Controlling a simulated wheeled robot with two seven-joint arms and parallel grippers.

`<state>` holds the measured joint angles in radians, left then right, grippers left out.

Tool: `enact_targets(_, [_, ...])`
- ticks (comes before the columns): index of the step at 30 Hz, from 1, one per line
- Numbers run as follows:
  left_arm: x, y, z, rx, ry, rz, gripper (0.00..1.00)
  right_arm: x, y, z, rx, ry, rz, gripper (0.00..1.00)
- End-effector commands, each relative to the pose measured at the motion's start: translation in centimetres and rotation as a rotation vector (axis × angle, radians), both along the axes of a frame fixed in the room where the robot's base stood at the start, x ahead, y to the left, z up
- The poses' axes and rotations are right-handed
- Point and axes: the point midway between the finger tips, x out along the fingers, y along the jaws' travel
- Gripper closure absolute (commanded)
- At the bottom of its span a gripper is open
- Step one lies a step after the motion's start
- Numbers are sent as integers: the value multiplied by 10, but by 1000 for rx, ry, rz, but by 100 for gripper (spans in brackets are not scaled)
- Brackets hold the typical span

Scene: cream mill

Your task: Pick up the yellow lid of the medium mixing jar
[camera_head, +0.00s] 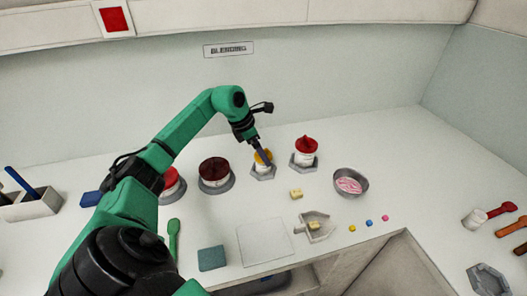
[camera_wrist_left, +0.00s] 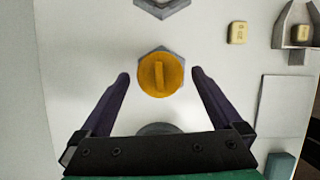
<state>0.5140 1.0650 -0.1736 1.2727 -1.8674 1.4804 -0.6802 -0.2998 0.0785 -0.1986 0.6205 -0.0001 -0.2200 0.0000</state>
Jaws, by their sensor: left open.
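The yellow lid (camera_head: 258,156) sits on a white jar (camera_head: 260,169) standing in a grey hexagonal base, between a dark-lidded jar and a red-lidded jar. In the left wrist view the lid (camera_wrist_left: 160,84) is round with a raised bar across its top. My left gripper (camera_wrist_left: 160,74) is open, with one finger on either side of the lid in that view and a visible gap on both sides. In the head view the gripper (camera_head: 265,160) is at the jar and partly covers it. My right gripper is not in view.
A red-lidded jar (camera_head: 305,146) is close on the right, a dark-lidded jar (camera_head: 214,170) on the left. A metal bowl (camera_head: 362,190) holds pink stuff. A yellow block (camera_head: 296,194), a scoop (camera_head: 324,230) and a white mat (camera_head: 264,243) lie in front.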

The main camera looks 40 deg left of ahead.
Motion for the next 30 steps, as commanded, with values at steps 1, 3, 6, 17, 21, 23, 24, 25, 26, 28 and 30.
enact_targets(1, [0,0,0,1,0,0,0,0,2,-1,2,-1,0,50])
enact_targets(3, [0,0,-1,1,0,0,0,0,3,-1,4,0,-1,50])
enact_targets(6, [0,0,0,1,0,0,34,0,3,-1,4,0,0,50])
enact_targets(17, [0,0,1,1,0,0,78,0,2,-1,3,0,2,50])
enact_targets(21, [1,1,9,1,-3,0,78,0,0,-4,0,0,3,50])
enact_targets(23, [1,1,17,2,-4,-1,78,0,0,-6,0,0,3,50])
enact_targets(24, [1,1,26,3,-6,0,78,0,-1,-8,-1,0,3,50])
enact_targets(25, [1,1,33,3,-7,0,78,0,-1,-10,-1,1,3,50])
enact_targets(26, [2,1,44,2,-11,1,78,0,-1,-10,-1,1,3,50])
enact_targets(28, [2,1,73,1,-13,1,78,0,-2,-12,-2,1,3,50])
enact_targets(30, [1,0,101,-1,-11,1,78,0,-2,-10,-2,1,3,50])
